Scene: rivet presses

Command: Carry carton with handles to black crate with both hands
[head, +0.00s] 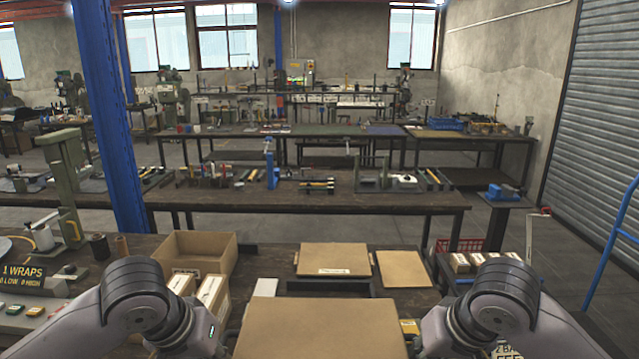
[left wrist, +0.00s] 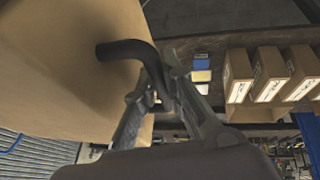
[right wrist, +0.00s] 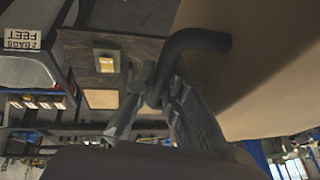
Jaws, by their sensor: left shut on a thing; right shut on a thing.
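The carton (head: 320,330) is at the bottom middle of the head view, its brown top facing up, between my two arms. In the left wrist view my left gripper (left wrist: 160,92) is shut on a black bent handle (left wrist: 125,49) on the carton's side (left wrist: 60,90). In the right wrist view my right gripper (right wrist: 155,92) is shut on the other black handle (right wrist: 198,42) on the carton (right wrist: 265,80).
Two flat cardboard pieces (head: 333,259) (head: 404,270) lie beyond the carton. An open cardboard box (head: 197,252) and small cartons (head: 212,296) stand at left. More small cartons (head: 480,262) and a red crate (head: 460,245) are at right. A blue post (head: 108,110) rises at left.

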